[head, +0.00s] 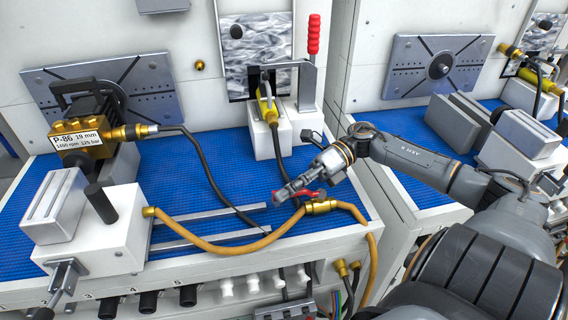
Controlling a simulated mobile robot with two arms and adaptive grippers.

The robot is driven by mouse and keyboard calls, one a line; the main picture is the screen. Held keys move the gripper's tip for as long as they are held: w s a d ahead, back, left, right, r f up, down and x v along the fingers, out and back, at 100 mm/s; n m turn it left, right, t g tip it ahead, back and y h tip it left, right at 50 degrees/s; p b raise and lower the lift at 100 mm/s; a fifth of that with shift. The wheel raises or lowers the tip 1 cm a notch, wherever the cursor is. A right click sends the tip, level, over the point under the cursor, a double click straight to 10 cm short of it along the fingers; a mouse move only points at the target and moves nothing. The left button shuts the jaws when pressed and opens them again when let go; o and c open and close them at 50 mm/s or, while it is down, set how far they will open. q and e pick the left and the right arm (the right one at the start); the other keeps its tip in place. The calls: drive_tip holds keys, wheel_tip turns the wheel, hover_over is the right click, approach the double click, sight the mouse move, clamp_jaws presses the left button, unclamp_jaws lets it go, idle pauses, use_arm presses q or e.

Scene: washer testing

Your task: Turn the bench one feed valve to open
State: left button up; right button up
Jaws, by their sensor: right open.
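The feed valve is a small brass body (321,207) in the tan hose at the front right edge of the blue-matted bench. Its red lever handle (310,195) sits on top and lies roughly left to right in the picture. My right gripper (283,194) comes in from the right, points down and left, and is open. Its fingers are just above and left of the red handle, close to its left end. I cannot tell whether they touch it. My left gripper is not in view.
A brass pump labelled P-86 (82,142) and a white block with a black knob (100,232) stand at the left. A red-handled toggle clamp (313,40) rises behind my gripper. A second bench (425,120) is at the right. Hoses cross the blue mat.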

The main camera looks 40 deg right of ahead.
drive_tip(key=v, duration=1.1)
drive_tip(key=shift+d, duration=0.25)
idle(1.9)
